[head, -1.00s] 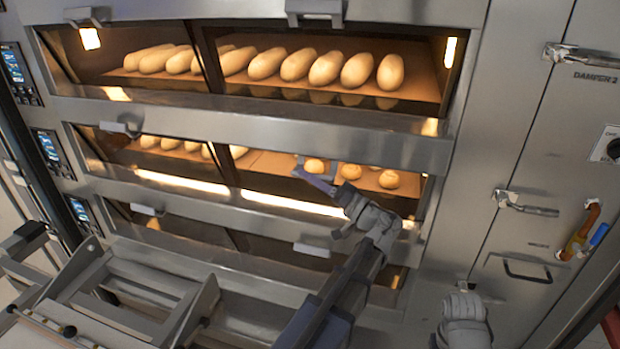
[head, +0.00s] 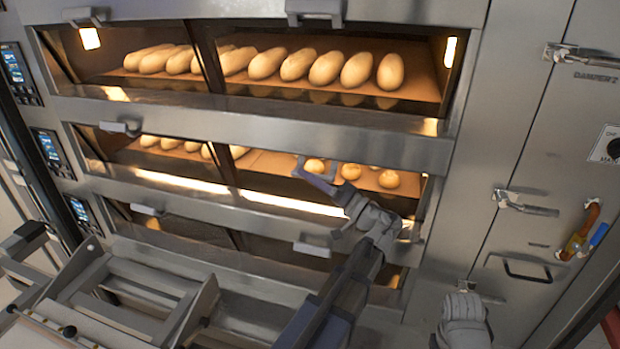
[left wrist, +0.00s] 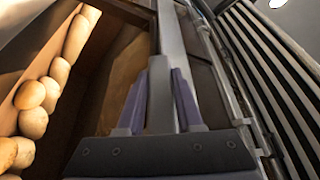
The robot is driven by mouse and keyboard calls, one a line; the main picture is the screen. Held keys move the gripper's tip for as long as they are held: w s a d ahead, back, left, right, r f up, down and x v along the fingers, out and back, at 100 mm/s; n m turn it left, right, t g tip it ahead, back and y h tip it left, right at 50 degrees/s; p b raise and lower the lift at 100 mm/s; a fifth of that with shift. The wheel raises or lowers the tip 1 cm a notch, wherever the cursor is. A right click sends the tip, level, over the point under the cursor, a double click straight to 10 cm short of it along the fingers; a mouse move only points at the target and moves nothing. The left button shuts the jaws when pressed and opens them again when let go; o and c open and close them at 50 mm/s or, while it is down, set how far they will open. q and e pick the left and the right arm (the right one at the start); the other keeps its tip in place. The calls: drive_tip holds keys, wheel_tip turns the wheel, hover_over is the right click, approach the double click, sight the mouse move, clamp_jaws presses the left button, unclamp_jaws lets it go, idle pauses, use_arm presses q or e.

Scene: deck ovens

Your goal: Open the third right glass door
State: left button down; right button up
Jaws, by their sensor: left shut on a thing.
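The oven has stacked decks with left and right glass doors. The right door (head: 270,187) of the second visible row shows small round loaves behind or beyond it. My left gripper (head: 312,178) is at this door's handle (head: 299,164). In the left wrist view its two purple fingers (left wrist: 158,105) are shut around a grey metal bar (left wrist: 160,88). How far this door is tilted I cannot tell. The row below has its own right handle (head: 312,249), apart from my gripper. My right gripper (head: 465,312) is at the lower right; its fingers are hidden.
The top deck (head: 330,95) holds several long loaves. Control panels (head: 47,148) line the left side. A metal rack or loader frame (head: 120,300) stands at the lower left. On the right is a steel panel with latches (head: 525,204) and a small handle (head: 527,273).

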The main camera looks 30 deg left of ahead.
idle(0.4)
use_arm(q)
drive_tip(key=shift+s+r+m+p, duration=0.35)
drive_tip(key=shift+r+m+p, duration=0.25)
drive_tip(key=shift+m+p, duration=0.3)
drive_tip(key=shift+d+r+m+t+h+p, duration=0.1)
drive_tip(key=shift+r+m+t+h+p, duration=0.05)
drive_tip(key=shift+m+t+h+p, duration=0.4)
drive_tip(key=shift+m, duration=0.25)
drive_tip(key=c, duration=0.6)
unclamp_jaws()
drive_tip(key=shift+o, duration=0.2)
drive_tip(key=w+b+v, duration=0.1)
drive_tip(key=v, duration=0.6)
drive_tip(key=shift+s+d+f+b, duration=0.25)
drive_tip(key=shift+s+d+b, duration=0.1)
drive_tip(key=shift+s+d, duration=0.1)
